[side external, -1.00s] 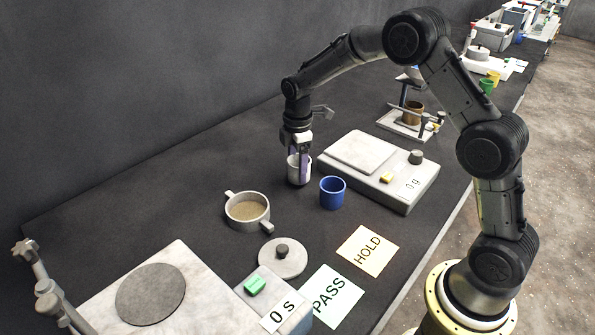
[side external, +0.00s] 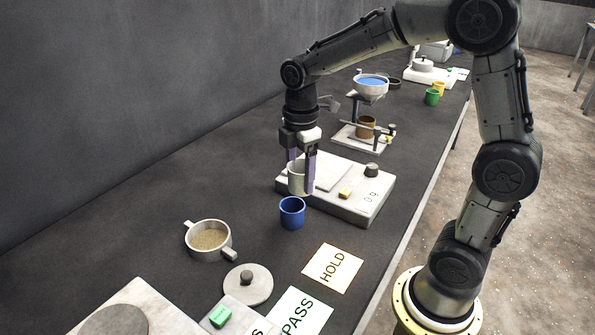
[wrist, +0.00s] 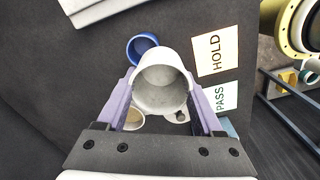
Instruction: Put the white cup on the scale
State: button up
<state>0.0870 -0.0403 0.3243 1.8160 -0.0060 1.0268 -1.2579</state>
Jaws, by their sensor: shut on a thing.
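The white cup (side external: 297,180) is upright between the fingers of my gripper (side external: 302,178), which is shut on it. In the wrist view the cup (wrist: 160,84) shows its open top and looks empty, with my gripper's purple fingers (wrist: 160,108) on both sides. The scale (side external: 345,205) is a pale box with a flat plate and a readout of 0 g. In the side view the cup overlaps the scale's left end. It appears held up near the plate's edge; the exact height is hard to tell. In the wrist view the scale's edge (wrist: 90,8) is at the top.
A blue cup (side external: 292,213) stands just in front of the scale. A two-handled pan of tan grains (side external: 209,240), a round lid (side external: 248,285), and HOLD (side external: 332,267) and PASS (side external: 298,313) cards lie nearer. A stand with a blue-filled bowl (side external: 371,86) is behind the scale.

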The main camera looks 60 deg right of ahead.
jog(key=s+d+r+m, duration=0.1)
jog(key=s+d+r, duration=0.2)
jog(key=d, duration=0.3)
jog(key=s+d+r, duration=0.3)
jog(key=d, duration=0.2)
jog(key=w+d+f, duration=0.2)
jog(key=w+f, duration=0.1)
jog(key=w, duration=0.1)
jog(key=w+d+f, duration=0.3)
jog(key=w, duration=0.1)
jog(key=w+d+f, duration=0.2)
jog(key=w+f, duration=0.1)
jog(key=w, duration=0.1)
jog(key=shift+d+f, duration=0.15)
jog(key=shift+f, duration=0.15)
jog(key=shift+w+d+f, duration=0.15)
jog(key=shift+f, duration=1.65)
jog(key=shift+f, duration=0.15)
jog(key=o, duration=1.3)
